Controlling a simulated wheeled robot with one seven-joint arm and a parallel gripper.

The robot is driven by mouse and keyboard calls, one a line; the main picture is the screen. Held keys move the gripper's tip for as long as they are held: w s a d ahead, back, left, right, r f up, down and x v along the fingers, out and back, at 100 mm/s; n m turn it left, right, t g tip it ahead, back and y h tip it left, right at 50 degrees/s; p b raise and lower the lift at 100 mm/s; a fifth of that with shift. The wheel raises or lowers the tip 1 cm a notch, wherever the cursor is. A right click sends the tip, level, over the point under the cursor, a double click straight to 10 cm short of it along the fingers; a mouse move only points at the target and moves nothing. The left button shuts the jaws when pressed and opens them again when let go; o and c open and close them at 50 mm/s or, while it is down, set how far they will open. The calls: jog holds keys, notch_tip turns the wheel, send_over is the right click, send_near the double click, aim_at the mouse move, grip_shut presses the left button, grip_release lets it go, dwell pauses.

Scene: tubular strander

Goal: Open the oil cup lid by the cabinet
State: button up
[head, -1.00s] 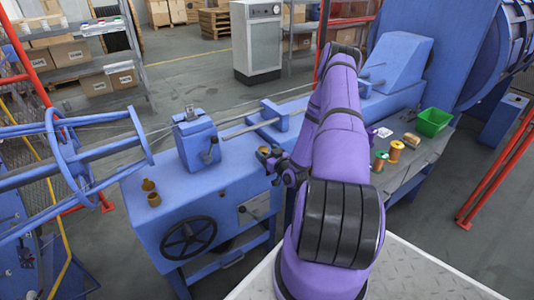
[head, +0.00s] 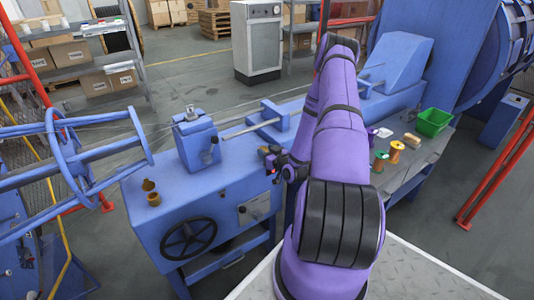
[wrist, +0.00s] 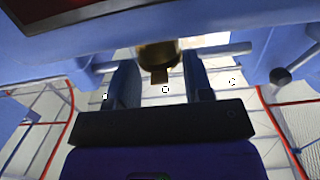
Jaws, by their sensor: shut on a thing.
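In the wrist view a brass-brown oil cup (wrist: 158,56) with a small tab below hangs between the two dark fingers of my gripper (wrist: 162,84). My gripper is shut on the oil cup's lid; the exact contact is dark and hard to see. In the head view my gripper (head: 269,157) is at the front edge of the blue machine bed and hides most of this cup. Another brass oil cup (head: 153,199) stands on the bed at the left, with a brown lid (head: 149,185) raised behind it.
A black handwheel (head: 188,237) is on the bed's front. Spools (head: 396,151) and a green bin (head: 433,121) are on the table to the right. A grey cabinet (head: 257,42) stands behind.

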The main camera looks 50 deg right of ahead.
aim_at(264, 149)
jog(key=r+g, duration=0.1)
jog(key=g, duration=0.2)
jog(key=w+r+g+y, duration=0.1)
jog(key=g, duration=0.1)
jog(key=shift+d+r, duration=0.1)
jog(key=shift+r, duration=0.2)
jog(key=g, duration=0.2)
jog(key=w+r+g+y, duration=0.1)
jog(key=g, duration=0.1)
jog(key=shift+w+d+r, duration=0.15)
jog(key=shift+d+r, duration=0.05)
jog(key=g, duration=0.1)
jog(key=w+g, duration=0.1)
jog(key=g, duration=0.1)
jog(key=w+g+y, duration=0.1)
jog(key=shift+d+r, duration=0.2)
jog(key=shift+r, duration=0.15)
jog(key=shift+w+d+g+y, duration=0.15)
jog(key=shift+w+g, duration=0.25)
jog(key=shift+g, duration=0.55)
jog(key=shift+w+g+y, duration=0.25)
jog(key=shift+w+g, duration=0.1)
jog(key=shift+g, duration=0.6)
jog(key=o, duration=0.9)
